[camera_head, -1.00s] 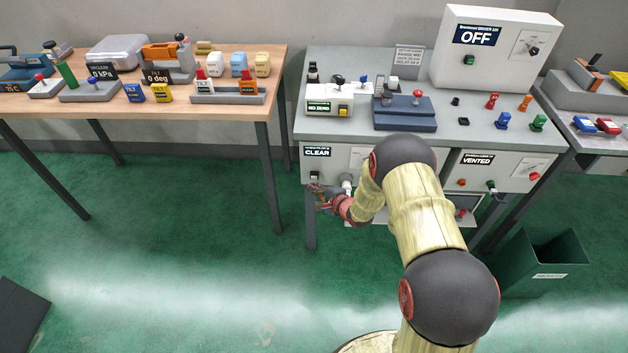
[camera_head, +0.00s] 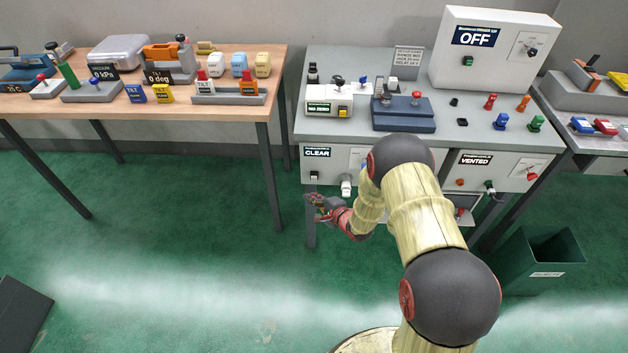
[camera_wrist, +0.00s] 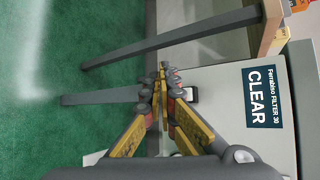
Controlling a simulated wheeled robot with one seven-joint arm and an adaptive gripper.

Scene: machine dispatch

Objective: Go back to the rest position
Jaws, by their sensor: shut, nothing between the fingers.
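My gripper (camera_head: 316,203) hangs low in front of the grey bench, at the left front leg and below the filter box with the CLEAR display (camera_head: 318,153). In the wrist view my gripper (camera_wrist: 162,80) has its yellow and black fingers together with nothing between them. The CLEAR display (camera_wrist: 262,97) shows turned on its side at the right of that view. A dark button on the box front is partly hidden behind the fingertips. I cannot tell the exact gap between the fingers and the box.
The grey bench (camera_head: 340,70) carries several devices and the OFF cabinet (camera_head: 490,55). A wooden table (camera_head: 130,105) stands at the left. A green bin (camera_head: 540,260) stands on the floor at the right.

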